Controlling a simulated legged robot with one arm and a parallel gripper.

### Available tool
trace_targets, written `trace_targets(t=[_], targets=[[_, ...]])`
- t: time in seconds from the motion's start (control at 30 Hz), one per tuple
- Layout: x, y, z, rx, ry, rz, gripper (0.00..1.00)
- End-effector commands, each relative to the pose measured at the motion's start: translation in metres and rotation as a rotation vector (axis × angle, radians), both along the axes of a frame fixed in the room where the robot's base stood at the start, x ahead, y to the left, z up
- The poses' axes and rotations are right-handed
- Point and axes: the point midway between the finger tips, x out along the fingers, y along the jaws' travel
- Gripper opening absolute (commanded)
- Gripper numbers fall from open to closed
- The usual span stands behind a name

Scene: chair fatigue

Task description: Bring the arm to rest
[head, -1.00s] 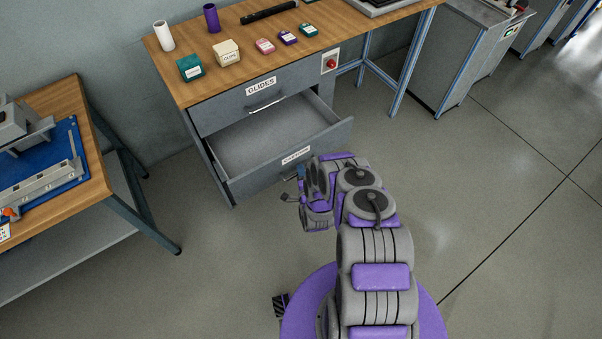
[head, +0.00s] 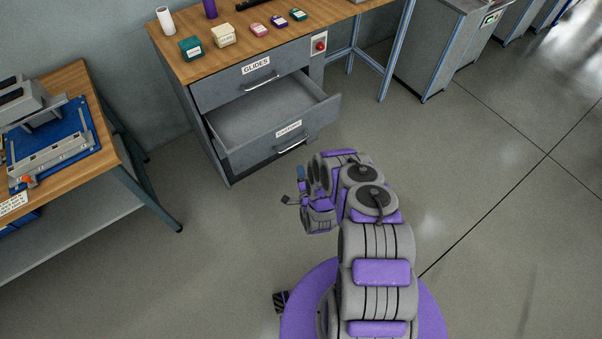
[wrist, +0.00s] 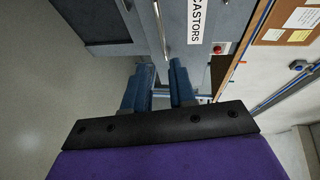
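My arm is folded over my purple base in the head view. My gripper (head: 293,186) is at its left end, in front of the drawer unit and apart from it, with bare floor showing between. In the wrist view its two blue fingers (wrist: 159,72) stand a little apart with nothing between them. The lower drawer (head: 268,112), labelled as castors, is pulled out and looks empty. Its handle (head: 291,146) is clear of my gripper. The upper drawer (head: 250,82), labelled GLIDES, is shut.
The wooden bench top (head: 225,62) bears several small boxes and rolls. A red button (head: 320,46) is on the unit's right. A left-hand table (head: 130,185) holds a blue mat with a metal fixture. Grey cabinets (head: 430,50) stand right. Floor around me is open.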

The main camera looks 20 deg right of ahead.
Motion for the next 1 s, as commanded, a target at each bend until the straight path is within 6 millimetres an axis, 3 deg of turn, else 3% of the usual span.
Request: trace_targets(t=[0.63, 0.77, 1.0], targets=[[0.007, -0.003, 0.006, -0.022, 0.016, 0.008, 0.25], [0.026, -0.01, 0.02, -0.087, 0.069, 0.031, 0.25], [0.061, -0.028, 0.062, -0.254, 0.22, 0.09, 0.25]])
